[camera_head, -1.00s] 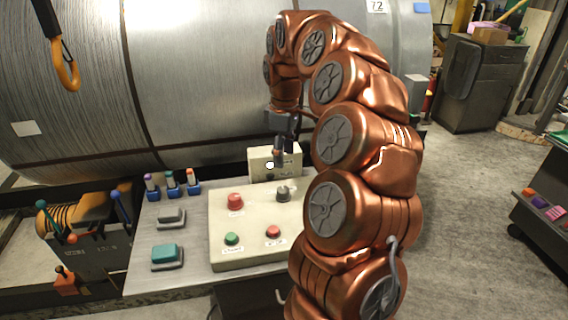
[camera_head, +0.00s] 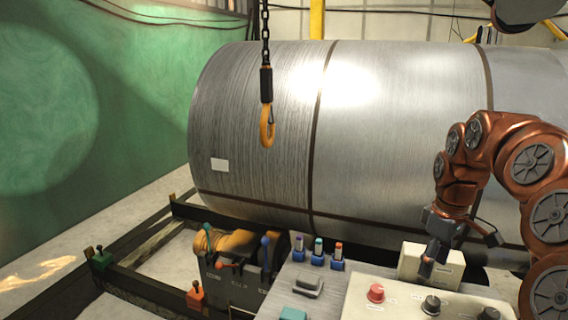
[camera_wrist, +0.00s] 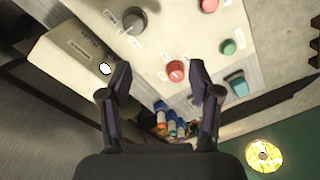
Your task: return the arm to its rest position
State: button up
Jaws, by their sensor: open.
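My copper-coloured arm (camera_head: 535,165) rises at the right of the head view and bends over, with its wrist hanging down. My gripper (camera_wrist: 159,78) is open and empty in the wrist view, its two dark fingers apart. In the head view the gripper (camera_head: 432,258) hangs in front of the cream box and above the control panel (camera_head: 385,300). The red button (camera_wrist: 176,71) shows between the fingers in the wrist view. I cannot tell from these views how high the gripper is above the panel.
A large metal drum (camera_head: 400,130) fills the background. An orange hook (camera_head: 267,128) hangs on a chain before it. The cream box (camera_head: 415,262) stands behind the panel. Several small coloured-top switches (camera_head: 318,252) and levers (camera_head: 235,262) stand to the left. Floor at far left (camera_head: 110,215) is clear.

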jog(key=s+a, duration=0.6)
jog(key=a, duration=0.2)
jog(key=s+a+f+m, duration=0.2)
jog(key=s+a, duration=0.1)
jog(key=s, duration=0.4)
jog(key=s+a+f+m+g, duration=0.1)
jog(key=s+a+f+m, duration=0.1)
jog(key=s, duration=0.6)
jog(key=s+a+f+m, duration=0.2)
jog(key=s+a+f, duration=0.1)
jog(key=s, duration=0.5)
jog(key=shift+s+a+f+m+g+p, duration=0.25)
jog(key=shift+a+f+m+g+p, duration=0.05)
jog(key=shift+a+f+p, duration=0.15)
jog(key=shift+c, duration=0.2)
